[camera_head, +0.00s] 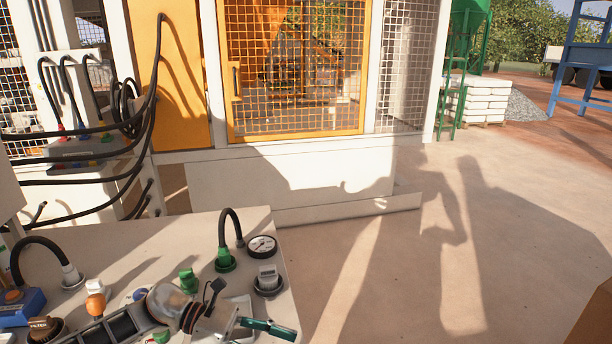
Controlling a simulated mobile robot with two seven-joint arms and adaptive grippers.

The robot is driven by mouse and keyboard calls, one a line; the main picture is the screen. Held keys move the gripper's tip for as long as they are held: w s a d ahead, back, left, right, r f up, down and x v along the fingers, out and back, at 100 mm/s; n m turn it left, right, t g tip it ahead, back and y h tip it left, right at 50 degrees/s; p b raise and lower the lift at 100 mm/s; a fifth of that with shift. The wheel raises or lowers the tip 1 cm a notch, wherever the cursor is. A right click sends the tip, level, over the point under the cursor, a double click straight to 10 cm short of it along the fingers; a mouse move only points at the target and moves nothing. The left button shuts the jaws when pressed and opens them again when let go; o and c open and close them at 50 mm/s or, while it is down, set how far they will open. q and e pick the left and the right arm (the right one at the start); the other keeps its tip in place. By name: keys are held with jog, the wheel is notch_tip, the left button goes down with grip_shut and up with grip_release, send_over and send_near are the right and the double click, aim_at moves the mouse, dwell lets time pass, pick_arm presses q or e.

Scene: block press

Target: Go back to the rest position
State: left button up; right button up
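My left gripper (268,328) is low in the head view, above the front right part of the control panel (130,245). Its arm comes in from the lower left. A dark green finger part points right, past the panel's edge. I see nothing clearly held, and the angle does not show whether the fingers are open or shut. My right gripper is not in view.
The panel carries a gauge (262,246), a green cable plug (225,261), a green knob (188,280) and an orange knob (95,304). Behind it stands a caged machine with an orange mesh door (298,70). Open floor (400,285) lies to the right.

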pick_arm(q)
jog(key=s+d+r+n+t+h+p, duration=0.2)
jog(key=d+r+n+t+h, duration=0.25)
jog(key=n+t, duration=0.8)
jog(key=s+a+f+n+t+y+p, duration=0.15)
jog(key=a+f+n+y, duration=0.3)
jog(key=n, duration=0.75)
jog(key=a+f+n+t+y+p, duration=0.1)
jog(key=a+f+n+t+y, duration=0.3)
jog(key=n, duration=0.8)
jog(key=s+a+f+n+g+y, duration=0.2)
jog(key=s+a+f+n+y, duration=0.2)
jog(key=s, duration=0.4)
jog(key=s+a+f+n+g+y+p, duration=0.1)
jog(key=s+a+f+n+g+y, duration=0.2)
jog(key=s+a+f+n, duration=0.4)
notch_tip(320, 180, down, 2)
jog(key=shift+s+f+n+g+y, duration=0.1)
jog(key=shift+s+n+g+y, duration=0.2)
jog(key=shift+s+n+y, duration=0.3)
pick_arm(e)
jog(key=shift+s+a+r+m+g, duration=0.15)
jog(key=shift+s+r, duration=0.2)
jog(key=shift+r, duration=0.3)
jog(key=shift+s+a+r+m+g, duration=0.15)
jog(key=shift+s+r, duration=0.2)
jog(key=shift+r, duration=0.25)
